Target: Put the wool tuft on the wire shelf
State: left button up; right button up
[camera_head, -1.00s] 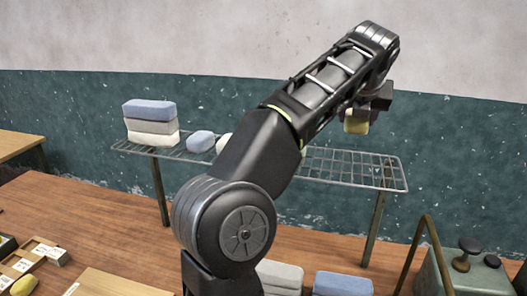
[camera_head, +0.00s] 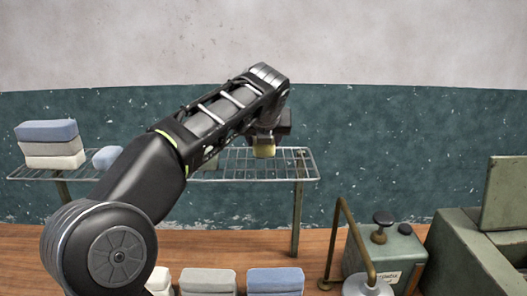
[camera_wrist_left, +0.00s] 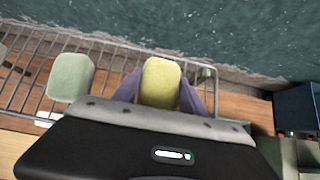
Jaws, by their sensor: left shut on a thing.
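My left gripper (camera_head: 264,146) is shut on a yellow, round-edged block, which I take as the wool tuft (camera_head: 264,152). In the left wrist view the tuft (camera_wrist_left: 160,84) sits between the two purple-grey fingers (camera_wrist_left: 161,95). The wire shelf (camera_head: 285,179) stands against the wall, and the tuft is over its right end. I cannot tell whether the tuft touches the wires. In the left wrist view the wires of the shelf (camera_wrist_left: 30,78) run to the left of the gripper. My right gripper is not in view.
A pale green block (camera_wrist_left: 72,77) lies left of the held tuft. A green metal box (camera_head: 385,255) stands lower right. The shelf's right end looks clear.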

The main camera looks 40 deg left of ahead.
aim_at(264, 151)
pick_arm(q)
notch_tip(264, 151, down, 3)
jog(key=shift+r, duration=0.2)
jog(key=shift+f, duration=0.35)
jog(key=shift+f, duration=0.15)
jog(key=o, duration=1.4)
jog(key=shift+o, duration=0.2)
jog(key=shift+r, duration=0.25)
jog(key=shift+s+d+r, duration=0.2)
jog(key=b+v, duration=0.1)
jog(key=v, duration=1)
jog(key=shift+s+b, duration=0.15)
jog(key=shift+b, duration=0.25)
